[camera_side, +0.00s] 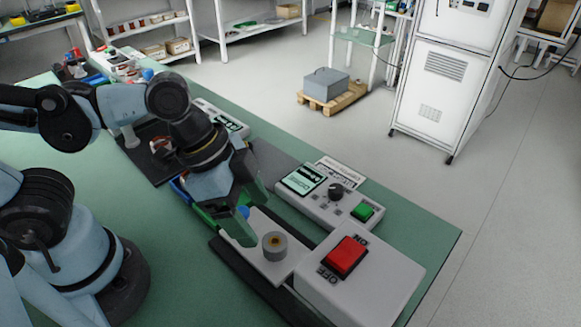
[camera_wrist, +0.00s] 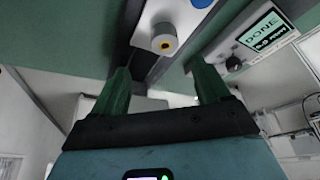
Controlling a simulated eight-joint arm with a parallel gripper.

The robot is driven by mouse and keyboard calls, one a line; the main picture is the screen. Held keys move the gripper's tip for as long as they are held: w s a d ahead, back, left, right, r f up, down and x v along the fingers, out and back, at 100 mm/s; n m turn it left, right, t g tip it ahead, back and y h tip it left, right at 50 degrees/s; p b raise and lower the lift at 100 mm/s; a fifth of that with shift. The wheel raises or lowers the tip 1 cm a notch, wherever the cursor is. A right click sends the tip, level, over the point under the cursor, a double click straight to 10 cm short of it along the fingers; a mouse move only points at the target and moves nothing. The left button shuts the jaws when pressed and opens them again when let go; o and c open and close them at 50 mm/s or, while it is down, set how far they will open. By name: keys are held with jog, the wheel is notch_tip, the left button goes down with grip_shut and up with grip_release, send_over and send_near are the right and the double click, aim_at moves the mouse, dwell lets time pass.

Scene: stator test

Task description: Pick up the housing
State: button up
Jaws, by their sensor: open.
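A short grey cylinder with a copper-coloured centre, which looks like the housing (camera_side: 274,247), stands upright on a pale plate (camera_side: 259,268) in the side view. It also shows in the wrist view (camera_wrist: 164,41), near the top middle. My gripper (camera_side: 252,212) is open, with its two green fingers spread and nothing between them. In the side view it is just behind and left of the cylinder, apart from it. In the wrist view the cylinder appears beyond the gap between the fingertips (camera_wrist: 163,74).
A white box with a red ON/OFF switch (camera_side: 345,255) stands right of the plate. A tester with a screen, a knob and a green button (camera_side: 328,196) lies behind. Green and blue bins (camera_side: 202,212) are partly hidden by my gripper.

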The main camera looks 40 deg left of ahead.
aim_at(276, 241)
jog(key=shift+x, duration=1.7)
jog(key=shift+w+d+f, duration=0.15)
jog(key=shift+w+f, duration=0.2)
jog(key=shift+f, duration=0.4)
jog(key=shift+w+d+f, duration=0.1)
jog(key=shift+w+f, duration=0.3)
jog(key=shift+f, duration=0.4)
jog(key=shift+x, duration=0.95)
jog(key=shift+c, duration=0.4)
jog(key=c, duration=1.2)
jog(key=shift+r, duration=0.25)
